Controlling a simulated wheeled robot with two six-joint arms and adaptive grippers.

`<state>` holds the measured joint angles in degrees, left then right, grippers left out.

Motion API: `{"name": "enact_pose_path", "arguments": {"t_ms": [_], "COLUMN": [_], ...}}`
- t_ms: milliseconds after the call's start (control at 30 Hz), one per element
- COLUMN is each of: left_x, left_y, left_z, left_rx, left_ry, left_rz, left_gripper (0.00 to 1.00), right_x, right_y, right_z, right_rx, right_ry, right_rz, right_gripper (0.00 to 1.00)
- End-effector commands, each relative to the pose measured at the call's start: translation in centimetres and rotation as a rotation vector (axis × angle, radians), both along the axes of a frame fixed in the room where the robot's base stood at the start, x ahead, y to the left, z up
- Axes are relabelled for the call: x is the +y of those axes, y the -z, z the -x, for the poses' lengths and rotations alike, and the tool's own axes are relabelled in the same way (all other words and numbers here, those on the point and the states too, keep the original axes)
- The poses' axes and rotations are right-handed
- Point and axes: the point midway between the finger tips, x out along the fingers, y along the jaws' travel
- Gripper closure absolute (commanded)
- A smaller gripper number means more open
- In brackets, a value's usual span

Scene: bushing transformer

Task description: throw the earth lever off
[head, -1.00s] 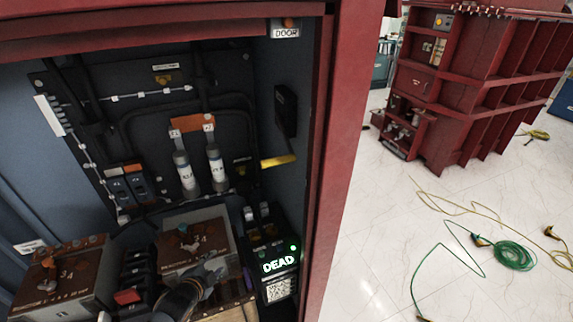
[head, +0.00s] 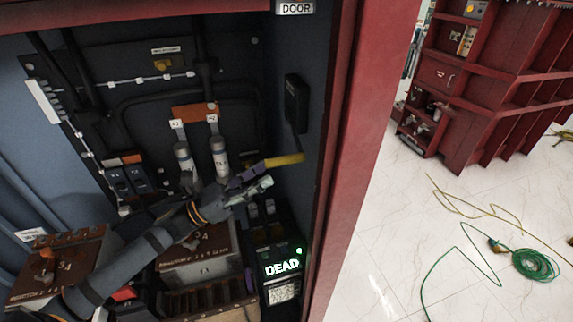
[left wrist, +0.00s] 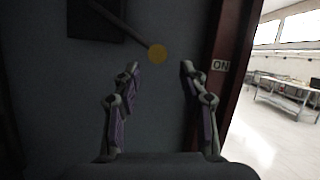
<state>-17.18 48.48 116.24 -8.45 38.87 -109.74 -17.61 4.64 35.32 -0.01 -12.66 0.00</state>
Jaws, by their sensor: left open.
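The earth lever has a yellow handle (head: 284,160) on a dark arm below a black box (head: 297,103) on the cabinet's right inner wall. In the left wrist view the handle (left wrist: 158,53) shows end-on as a yellow disc, with its dark arm rising to the upper left. My left gripper (head: 262,177) is open and empty, close to the handle's left end in the head view. In the left wrist view its two fingers (left wrist: 160,68) stand left and right of the handle's line, with the handle just above and between the tips. My right gripper is not in view.
A lit "DEAD" indicator (head: 283,267) stands below my gripper. Fuse tubes (head: 219,155) and rusty terminal boxes (head: 62,265) crowd the cabinet. The red door frame (head: 345,170) bounds the right. An "ON" label (left wrist: 220,66) is on the frame. Cables (head: 535,264) lie on the floor outside.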

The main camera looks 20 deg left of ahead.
Motion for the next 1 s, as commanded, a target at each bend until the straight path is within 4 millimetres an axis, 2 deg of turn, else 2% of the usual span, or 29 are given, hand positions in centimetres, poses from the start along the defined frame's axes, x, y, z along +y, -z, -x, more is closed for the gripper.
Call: {"name": "enact_pose_path", "arguments": {"t_ms": [100, 367, 500, 900, 1000], "left_x": [-1.4, -3.7, -4.7, -5.2, -5.2], "left_y": [-0.6, -2.6, -2.9, -2.7, -2.7], "left_z": [-1.2, -3.1, -3.8, -4.2, -4.2], "left_rx": [-0.006, 0.000, 0.000, 0.005, 0.005], "left_ry": [-0.005, -0.005, -0.004, -0.004, -0.004], "left_rz": [0.007, 0.011, 0.008, 0.002, 0.002], "left_gripper": [0.57, 0.57, 0.57, 0.57, 0.71], "right_x": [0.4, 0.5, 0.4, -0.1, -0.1], "right_y": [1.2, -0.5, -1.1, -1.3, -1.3], "right_z": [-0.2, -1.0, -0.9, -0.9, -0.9], "right_rx": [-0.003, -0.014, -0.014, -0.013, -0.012], "right_ry": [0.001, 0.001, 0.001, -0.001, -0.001], "right_rz": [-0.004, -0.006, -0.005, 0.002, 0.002], "right_gripper": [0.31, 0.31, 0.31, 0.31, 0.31]}}
